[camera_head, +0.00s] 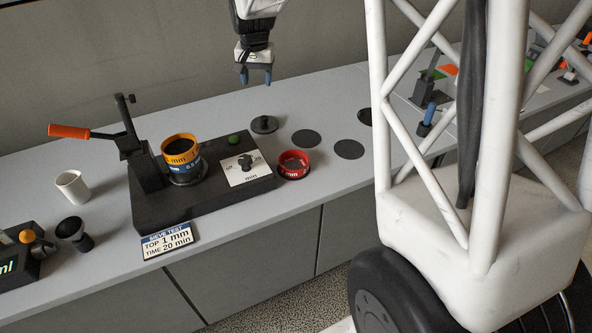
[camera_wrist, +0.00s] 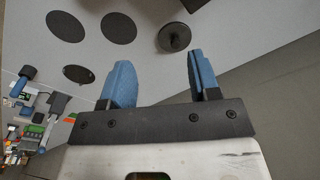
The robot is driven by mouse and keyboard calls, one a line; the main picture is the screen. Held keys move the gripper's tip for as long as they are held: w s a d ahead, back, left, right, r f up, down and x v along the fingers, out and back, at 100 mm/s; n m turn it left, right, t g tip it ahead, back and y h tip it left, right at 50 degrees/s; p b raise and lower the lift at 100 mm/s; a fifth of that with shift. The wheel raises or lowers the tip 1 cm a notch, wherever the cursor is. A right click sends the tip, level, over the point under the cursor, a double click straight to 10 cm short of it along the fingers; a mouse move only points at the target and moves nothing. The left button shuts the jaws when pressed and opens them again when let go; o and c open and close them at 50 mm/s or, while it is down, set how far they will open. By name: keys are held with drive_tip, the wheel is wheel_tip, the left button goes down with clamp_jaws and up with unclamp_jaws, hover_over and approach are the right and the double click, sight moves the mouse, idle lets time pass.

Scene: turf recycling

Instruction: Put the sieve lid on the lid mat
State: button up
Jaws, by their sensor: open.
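The sieve lid (camera_head: 264,124) is a dark round disc with a small knob on top. It lies on the grey bench behind the black machine; in the wrist view the lid (camera_wrist: 174,37) shows beyond the fingertips. Flat dark round mats lie to its right: a nearer mat (camera_head: 306,138) and another (camera_head: 348,149). Which is the lid mat, and whether a mat lies under the lid, I cannot tell. My gripper (camera_head: 256,81) hangs above the bench, apart from the lid, with blue fingers open and empty; it also shows in the wrist view (camera_wrist: 158,68).
The black machine (camera_head: 205,207) carries an orange and blue sieve stack (camera_head: 183,162) beside an orange-handled lever (camera_head: 70,131). A red sieve ring (camera_head: 294,165) stands at its right end. A white cup (camera_head: 72,186) is at left. A white frame blocks part of the right side.

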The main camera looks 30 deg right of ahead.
drive_tip(key=s+a+r+n+t, duration=0.1)
drive_tip(key=s+a+r+n, duration=0.15)
drive_tip(key=s, duration=0.85)
drive_tip(key=s+a+r+n, duration=0.1)
drive_tip(key=s+a+r, duration=0.25)
drive_tip(key=s, duration=0.65)
drive_tip(key=s+a+f+n, duration=0.1)
drive_tip(key=s, duration=0.9)
drive_tip(key=s+a+f+n, duration=0.1)
drive_tip(key=s, duration=0.8)
drive_tip(key=shift+s+f+t, duration=0.25)
drive_tip(key=shift+s+t, duration=0.15)
drive_tip(key=shift+n, duration=0.25)
